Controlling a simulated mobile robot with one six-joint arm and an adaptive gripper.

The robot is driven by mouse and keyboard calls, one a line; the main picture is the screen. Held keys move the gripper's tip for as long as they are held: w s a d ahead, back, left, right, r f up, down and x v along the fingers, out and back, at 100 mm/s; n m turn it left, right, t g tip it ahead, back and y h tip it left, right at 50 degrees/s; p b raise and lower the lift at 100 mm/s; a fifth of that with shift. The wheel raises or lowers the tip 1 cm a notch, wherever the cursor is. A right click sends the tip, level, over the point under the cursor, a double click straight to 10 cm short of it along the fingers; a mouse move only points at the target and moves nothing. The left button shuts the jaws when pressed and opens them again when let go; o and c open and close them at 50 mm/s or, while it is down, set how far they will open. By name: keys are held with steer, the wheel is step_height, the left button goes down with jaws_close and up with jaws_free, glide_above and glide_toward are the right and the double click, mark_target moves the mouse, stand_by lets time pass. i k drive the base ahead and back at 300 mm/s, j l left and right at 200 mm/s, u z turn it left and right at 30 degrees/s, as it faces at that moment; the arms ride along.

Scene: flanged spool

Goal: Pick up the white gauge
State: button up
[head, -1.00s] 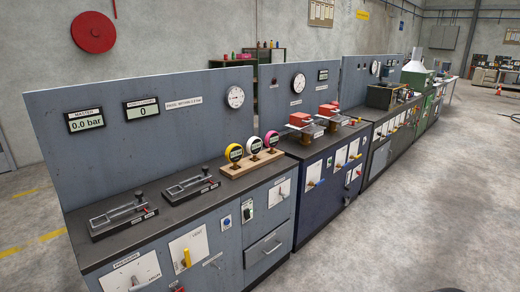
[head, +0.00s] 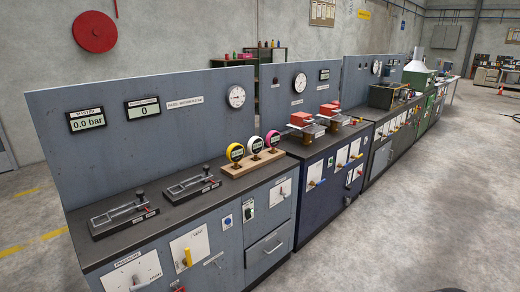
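The white gauge (head: 257,145) stands upright on a wooden stand (head: 238,172) on the dark bench top. It is the middle one of three round gauges with dark faces. The yellow gauge (head: 235,153) is to its left and the pink gauge (head: 273,138) to its right, both close beside it. My gripper is not in view.
Two lever fixtures (head: 124,215) and (head: 192,187) sit on the bench top left of the stand. A grey back panel (head: 170,140) rises behind. Red blocks (head: 302,119) stand on the blue bench to the right. The floor (head: 400,230) in front is clear.

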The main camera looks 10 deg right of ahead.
mark_target(255, 145)
steer(key=i+l+u, duration=0.3)
steer(key=i, duration=0.75)
steer(key=i+l+u, duration=0.3)
steer(key=i+l, duration=0.45)
steer(key=i, duration=0.2)
steer(key=i+l+u, duration=0.3)
steer(key=i+l, duration=0.6)
